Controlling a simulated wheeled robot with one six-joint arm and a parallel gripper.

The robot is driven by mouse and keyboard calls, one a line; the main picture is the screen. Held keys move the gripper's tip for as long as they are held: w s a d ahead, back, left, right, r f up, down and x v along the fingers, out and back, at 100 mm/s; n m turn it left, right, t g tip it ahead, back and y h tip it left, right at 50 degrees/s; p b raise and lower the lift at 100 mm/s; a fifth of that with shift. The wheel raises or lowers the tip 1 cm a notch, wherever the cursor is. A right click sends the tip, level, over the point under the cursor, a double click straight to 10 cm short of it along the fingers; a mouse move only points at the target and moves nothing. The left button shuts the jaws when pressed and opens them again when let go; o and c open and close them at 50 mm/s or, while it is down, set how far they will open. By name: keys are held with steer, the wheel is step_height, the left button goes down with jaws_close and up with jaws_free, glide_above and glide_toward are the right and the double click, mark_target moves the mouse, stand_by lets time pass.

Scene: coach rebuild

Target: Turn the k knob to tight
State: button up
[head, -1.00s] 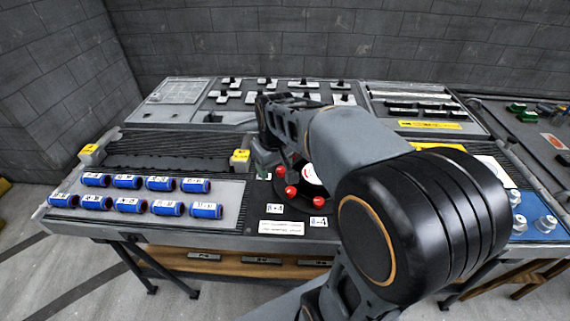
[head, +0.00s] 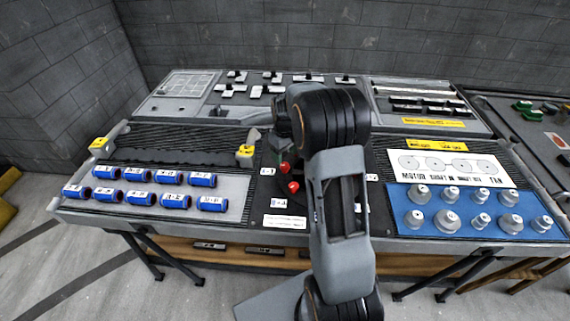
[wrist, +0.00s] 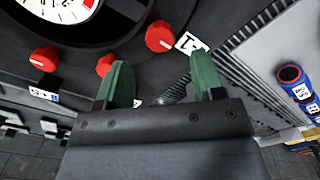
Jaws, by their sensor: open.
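Several red knobs sit around a white-faced dial (wrist: 62,8) on the dark middle panel. In the wrist view, one red knob (wrist: 160,36) is beside a white label, another red knob (wrist: 105,65) is close to the left finger, and a third red knob (wrist: 43,58) is further left. Two red knobs also show in the head view, an upper one (head: 285,168) and a lower one (head: 293,187). I cannot tell which is the k knob; the labels are too small or turned. My gripper (wrist: 161,82) is open, with nothing between its green fingers. My arm hides the dial in the head view.
Blue cylinders (head: 135,190) lie in rows on the left panel. A yellow-topped post (head: 245,152) stands beside the knob area. Grey knobs (head: 447,220) stand on a blue plate at right. Small levers (head: 233,76) line the back panel.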

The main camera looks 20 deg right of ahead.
mark_target(285, 165)
steer(key=shift+f, duration=2.9)
steer(key=c, duration=0.9)
